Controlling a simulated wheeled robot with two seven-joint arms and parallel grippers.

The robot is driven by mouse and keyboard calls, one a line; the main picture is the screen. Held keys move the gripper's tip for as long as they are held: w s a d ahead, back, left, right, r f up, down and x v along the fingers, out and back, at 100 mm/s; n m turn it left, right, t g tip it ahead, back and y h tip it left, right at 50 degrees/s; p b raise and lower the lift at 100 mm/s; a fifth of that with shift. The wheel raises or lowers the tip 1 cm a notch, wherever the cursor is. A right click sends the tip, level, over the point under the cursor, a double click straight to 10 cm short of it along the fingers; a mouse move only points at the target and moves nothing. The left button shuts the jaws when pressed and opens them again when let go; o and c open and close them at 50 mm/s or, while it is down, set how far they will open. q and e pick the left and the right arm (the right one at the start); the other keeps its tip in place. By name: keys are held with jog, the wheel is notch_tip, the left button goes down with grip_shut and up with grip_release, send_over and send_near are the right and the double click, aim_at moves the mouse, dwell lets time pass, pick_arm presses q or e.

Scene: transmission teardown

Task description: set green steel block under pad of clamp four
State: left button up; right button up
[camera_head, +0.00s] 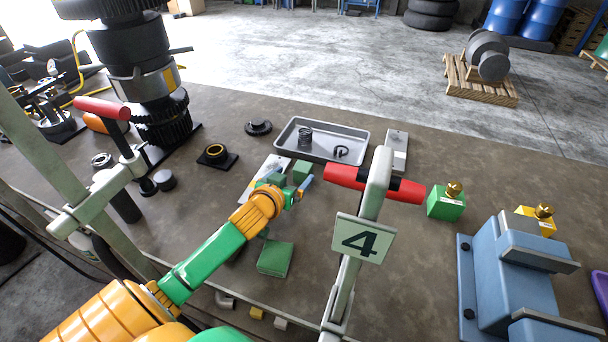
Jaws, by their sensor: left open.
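Clamp four is the pale grey toggle clamp with the "4" plate (363,240) and a red handle (405,190), right of centre in the head view. Its pad cannot be made out. A small green block (302,170) lies near a pale plate, just beyond my left gripper (289,184). The gripper is open, its blue fingertips apart, with nothing seen held. Whether the fingers straddle the block cannot be told. A larger flat green block (275,259) lies nearer, right of my left arm. A green block with a brass knob (446,203) stands right of the clamp. My right gripper is out of view.
A grey tray (362,155) with a spring and a ring lies behind the gripper. Another red-handled clamp (100,108) stands at left. A blue fixture (510,285) and a yellow block with a brass knob (535,221) are at right.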

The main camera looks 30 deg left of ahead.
aim_at(302, 168)
pick_arm(q)
jog(key=x, duration=0.7)
jog(key=shift+w+f+b, duration=0.15)
jog(key=shift+w+b, duration=0.15)
jog(key=shift+s, duration=0.15)
jog(key=c, duration=0.5)
grip_shut()
jog(key=shift+r, duration=0.25)
